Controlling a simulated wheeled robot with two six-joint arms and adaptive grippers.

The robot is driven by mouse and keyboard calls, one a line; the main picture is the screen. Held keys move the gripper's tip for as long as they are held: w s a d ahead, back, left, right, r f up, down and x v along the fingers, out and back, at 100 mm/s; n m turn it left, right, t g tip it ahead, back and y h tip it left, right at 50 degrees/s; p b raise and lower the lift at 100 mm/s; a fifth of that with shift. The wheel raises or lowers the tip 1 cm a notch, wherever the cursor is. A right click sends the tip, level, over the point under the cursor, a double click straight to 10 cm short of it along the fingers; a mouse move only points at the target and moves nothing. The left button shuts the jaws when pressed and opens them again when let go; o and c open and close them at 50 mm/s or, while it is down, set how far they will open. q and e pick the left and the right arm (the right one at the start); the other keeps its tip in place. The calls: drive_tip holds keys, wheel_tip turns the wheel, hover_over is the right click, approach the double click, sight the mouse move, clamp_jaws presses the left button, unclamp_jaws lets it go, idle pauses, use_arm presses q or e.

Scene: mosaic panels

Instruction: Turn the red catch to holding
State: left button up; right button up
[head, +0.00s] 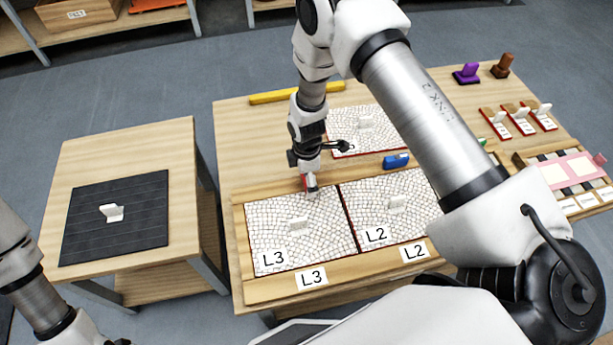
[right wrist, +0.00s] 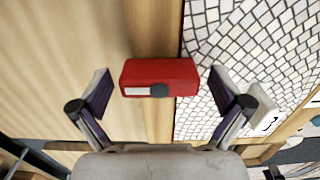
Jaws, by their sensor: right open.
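The red catch (right wrist: 160,72) is a small red block with a pale strip and a round grey pivot on its near side. It sits at the edge of the frame beside the white mosaic panel marked L3 (head: 275,240), and it also shows in the head view (head: 308,182). My right gripper (right wrist: 164,92) is open, with one finger on each side of the catch and gaps between. In the head view my right gripper (head: 309,178) points down at the panel's far edge and partly hides the catch. My left arm shows at the lower left; its fingers are out of view.
Panel L2 (head: 370,215) lies right of L3. A blue catch (head: 396,161) sits behind L2, and another mosaic panel (head: 345,150) lies further back. A yellow bar (head: 290,93) lies at the table's back. A side table (head: 180,150) with a black mat (head: 85,235) stands left.

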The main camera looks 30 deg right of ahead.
drive_tip(key=shift+r, duration=0.15)
wheel_tip(320, 180, up, 12)
idle(0.5)
drive_tip(key=s+f+g+p, duration=0.1)
drive_tip(key=s+p, duration=0.1)
drive_tip(key=s, duration=0.4)
drive_tip(key=s+f+m+g+p, duration=0.1)
drive_tip(key=s+f+p, duration=0.1)
drive_tip(key=s, duration=0.5)
drive_tip(key=s+f+m+g+p, duration=0.1)
drive_tip(key=s+f+g+p, duration=0.1)
drive_tip(key=s+p, duration=0.2)
drive_tip(key=shift+s+f, duration=0.2)
drive_tip(key=shift+s, duration=1.5)
drive_tip(key=s+m+t, duration=0.1)
drive_tip(key=m, duration=0.3)
drive_tip(key=s+m+t, duration=0.1)
drive_tip(key=s+m, duration=0.1)
drive_tip(key=m, duration=0.3)
drive_tip(key=s+m+t+p, duration=0.1)
drive_tip(key=m+t, duration=0.1)
drive_tip(key=m, duration=0.2)
drive_tip(key=shift+s+r+m, duration=0.1)
drive_tip(key=shift+s+m, duration=0.3)
